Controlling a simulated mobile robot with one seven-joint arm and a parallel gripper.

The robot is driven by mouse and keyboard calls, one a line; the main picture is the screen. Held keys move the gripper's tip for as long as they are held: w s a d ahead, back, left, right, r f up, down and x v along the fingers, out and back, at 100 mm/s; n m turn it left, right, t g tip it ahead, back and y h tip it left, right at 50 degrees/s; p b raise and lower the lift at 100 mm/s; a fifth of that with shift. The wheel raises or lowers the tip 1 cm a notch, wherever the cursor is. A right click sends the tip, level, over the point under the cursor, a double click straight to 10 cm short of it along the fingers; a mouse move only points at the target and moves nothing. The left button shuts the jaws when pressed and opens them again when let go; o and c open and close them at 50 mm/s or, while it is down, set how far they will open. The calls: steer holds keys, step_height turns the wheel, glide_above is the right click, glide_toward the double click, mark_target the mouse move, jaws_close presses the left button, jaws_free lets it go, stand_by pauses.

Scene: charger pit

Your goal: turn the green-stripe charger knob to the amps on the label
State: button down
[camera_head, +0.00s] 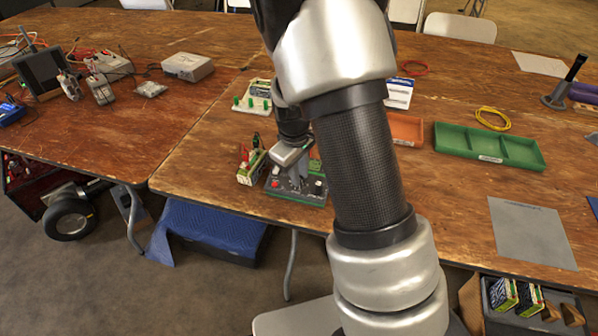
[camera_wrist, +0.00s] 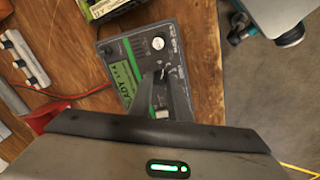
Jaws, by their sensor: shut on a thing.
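The dark charger (camera_head: 309,198) with a green stripe stands near the front edge of the table, under my gripper (camera_head: 293,172). In the wrist view, the charger's panel (camera_wrist: 113,58) shows the green stripe, a lit green display (camera_wrist: 122,82) and a round white knob or button (camera_wrist: 157,43) near the far end. My gripper (camera_wrist: 166,76) reaches down to the panel, its fingers closed around a small knob. The fingers hide most of this knob, so its pointer and setting cannot be read. The display text is only partly readable.
A battery (camera_head: 250,168) with red and black clips stands just left of the charger, its label unreadable. A green tray (camera_head: 490,146) and an orange tray (camera_head: 405,128) lie to the right. A grey sheet (camera_head: 533,233) lies at the front right.

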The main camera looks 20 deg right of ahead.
mark_target(295, 193)
steer(key=shift+m, duration=0.7)
steer(key=c, duration=1.7)
jaws_free()
steer(key=shift+o, duration=0.2)
steer(key=shift+r, duration=0.1)
step_height(295, 193, up, 17)
steer(key=s+a+p, duration=0.1)
steer(key=s+p, duration=0.1)
steer(key=p, duration=0.1)
steer(key=shift+s+a+p, duration=0.3)
steer(key=shift+a, duration=0.1)
steer(key=shift+s, duration=0.1)
